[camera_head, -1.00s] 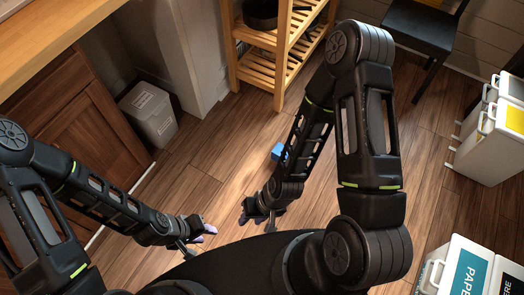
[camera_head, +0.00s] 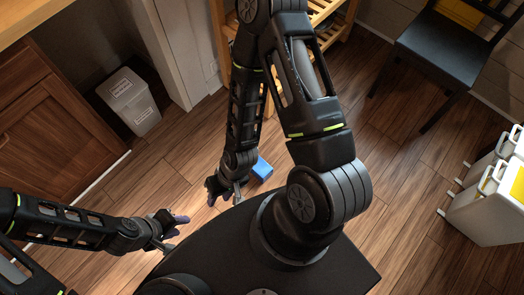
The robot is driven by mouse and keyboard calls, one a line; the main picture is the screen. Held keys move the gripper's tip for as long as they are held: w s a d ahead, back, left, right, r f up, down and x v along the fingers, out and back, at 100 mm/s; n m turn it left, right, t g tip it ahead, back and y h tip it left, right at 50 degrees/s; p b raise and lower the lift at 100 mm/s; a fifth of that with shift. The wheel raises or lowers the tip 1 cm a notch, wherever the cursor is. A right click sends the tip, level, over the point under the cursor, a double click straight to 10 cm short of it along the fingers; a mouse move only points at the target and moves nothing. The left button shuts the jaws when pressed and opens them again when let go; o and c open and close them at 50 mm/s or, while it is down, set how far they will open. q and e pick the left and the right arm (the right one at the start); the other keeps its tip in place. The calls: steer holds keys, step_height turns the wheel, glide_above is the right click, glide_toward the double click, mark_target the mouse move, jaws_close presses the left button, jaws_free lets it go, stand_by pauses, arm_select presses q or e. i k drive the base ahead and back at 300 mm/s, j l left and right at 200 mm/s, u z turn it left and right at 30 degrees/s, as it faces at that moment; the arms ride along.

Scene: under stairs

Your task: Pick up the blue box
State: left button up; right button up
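The blue box (camera_head: 262,169) lies on the wooden floor in the middle of the head view. My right arm's forearm and wrist stand just left of it and cover part of its left side. My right gripper (camera_head: 223,198) is to the left of and below the box in the picture, apart from it, with its fingers pointing down. My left gripper (camera_head: 172,232) is further left and nearer to me, away from the box. Both grippers are small and dark here, and I cannot tell how wide their fingers are. I see nothing held in either.
A grey bin (camera_head: 133,103) stands by the wooden cabinet (camera_head: 45,105) at the left. A wooden shelf (camera_head: 327,12) stands behind my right arm. A black chair (camera_head: 443,50) and white bins (camera_head: 490,200) are at the right. The floor (camera_head: 395,150) between shelf and bins is clear.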

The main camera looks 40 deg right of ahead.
mark_target(262, 170)
steer(key=l, duration=0.7)
steer(key=l+u, duration=0.1)
steer(key=l, duration=0.55)
steer(key=k+l+u, duration=0.1)
steer(key=l, duration=0.55)
steer(key=k+l, duration=0.1)
steer(key=l, duration=0.6)
steer(key=l+u, duration=0.1)
steer(key=l, duration=0.55)
steer(key=k+l, duration=0.15)
steer(key=l, duration=0.5)
steer(key=i, duration=0.2)
steer(key=u, duration=0.05)
